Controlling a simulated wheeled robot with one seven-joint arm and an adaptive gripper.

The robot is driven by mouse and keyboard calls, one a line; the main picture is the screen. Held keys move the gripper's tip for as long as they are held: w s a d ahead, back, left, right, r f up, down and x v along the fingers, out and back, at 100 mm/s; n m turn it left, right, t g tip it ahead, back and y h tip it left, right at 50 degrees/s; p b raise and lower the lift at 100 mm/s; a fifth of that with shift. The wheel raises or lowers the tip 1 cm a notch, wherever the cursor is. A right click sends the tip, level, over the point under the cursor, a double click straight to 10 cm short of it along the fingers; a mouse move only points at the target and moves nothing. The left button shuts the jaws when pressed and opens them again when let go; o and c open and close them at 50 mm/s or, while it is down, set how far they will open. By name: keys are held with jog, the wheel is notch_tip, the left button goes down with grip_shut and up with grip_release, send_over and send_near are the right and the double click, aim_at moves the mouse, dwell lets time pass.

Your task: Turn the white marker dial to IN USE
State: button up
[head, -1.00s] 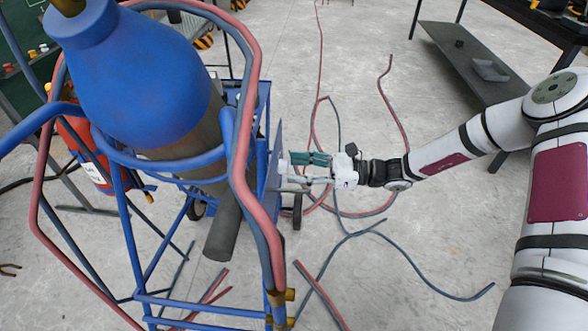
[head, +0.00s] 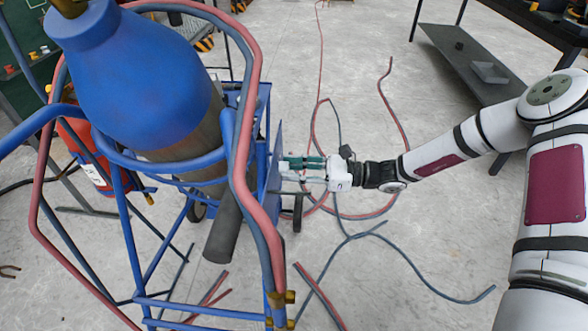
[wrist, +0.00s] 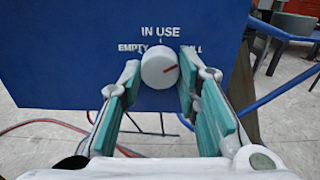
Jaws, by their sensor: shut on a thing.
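The white round marker dial (wrist: 159,68) is on a blue panel (wrist: 60,60) in the wrist view. In the head view my gripper (head: 283,166) reaches the panel (head: 274,160) edge-on; the dial cannot be made out there.
A blue gas cylinder (head: 150,75) stands in a blue tube cart (head: 140,240), with red and grey hoses (head: 245,150) along its side. More hoses (head: 430,280) lie on the floor. A dark table (head: 470,65) is at upper right. Open concrete floor lies below my arm.

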jog(key=n+p, duration=0.4)
jog(key=n, duration=0.7)
dwell(0.3)
jog(key=shift+n, duration=0.4)
jog(key=o, duration=1.2)
jog(key=shift+w, duration=0.1)
jog(key=shift+c, duration=0.2)
jog(key=d, duration=1.2)
jog(key=shift+s, duration=0.25)
